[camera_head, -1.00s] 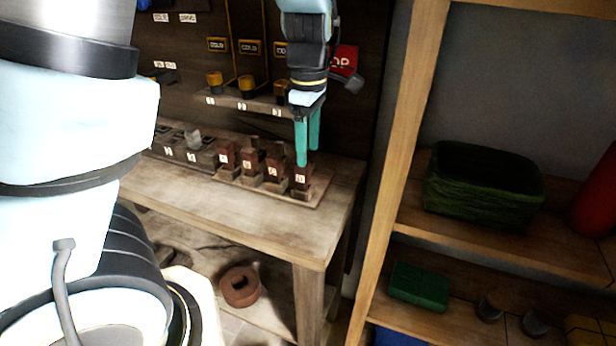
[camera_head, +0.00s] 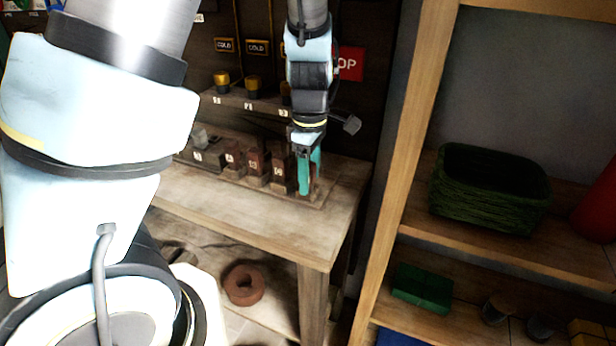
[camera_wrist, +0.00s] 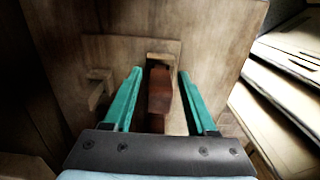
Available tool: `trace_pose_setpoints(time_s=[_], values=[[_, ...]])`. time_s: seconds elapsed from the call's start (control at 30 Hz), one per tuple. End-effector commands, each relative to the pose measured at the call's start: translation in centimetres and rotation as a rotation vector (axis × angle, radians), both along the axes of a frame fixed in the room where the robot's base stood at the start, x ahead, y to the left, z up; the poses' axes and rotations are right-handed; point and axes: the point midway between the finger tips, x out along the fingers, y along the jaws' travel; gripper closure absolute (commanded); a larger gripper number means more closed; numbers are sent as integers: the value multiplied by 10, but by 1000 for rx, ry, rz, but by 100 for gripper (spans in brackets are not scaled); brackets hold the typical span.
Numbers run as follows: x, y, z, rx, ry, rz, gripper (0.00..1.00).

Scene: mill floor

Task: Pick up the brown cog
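A round, thick, reddish-brown piece with a hole in its middle (camera_head: 243,284), the thing most like a brown cog, lies on the low shelf under the wooden table. My gripper (camera_head: 306,188), with teal fingers pointing down, is well above and right of it, at the rightmost upright brown block on the table. In the wrist view my gripper (camera_wrist: 160,100) is open, with that reddish-brown block (camera_wrist: 160,92) between the two fingers. Gaps show on both sides, so the fingers look apart from it. In the head view the fingers largely hide this block.
Several labelled brown blocks (camera_head: 256,164) stand in a row on the wooden table (camera_head: 250,212), left of my gripper. A panel with yellow knobs (camera_head: 253,83) and a red sign (camera_head: 351,64) is behind. Right, a wooden rack (camera_head: 415,130) holds a green basket (camera_head: 490,195) and a green box (camera_head: 422,288).

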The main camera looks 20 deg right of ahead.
Motion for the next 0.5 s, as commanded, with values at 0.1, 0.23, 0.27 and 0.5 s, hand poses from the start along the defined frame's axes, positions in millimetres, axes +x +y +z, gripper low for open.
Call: trace_pose_setpoints(time_s=[0.1,0.23,0.27,0.5], values=[[0,0,0,0,0,0,57],[0,0,0,0,0,0,72],[0,0,0,0,0,0,76],[0,0,0,0,0,0,100]])
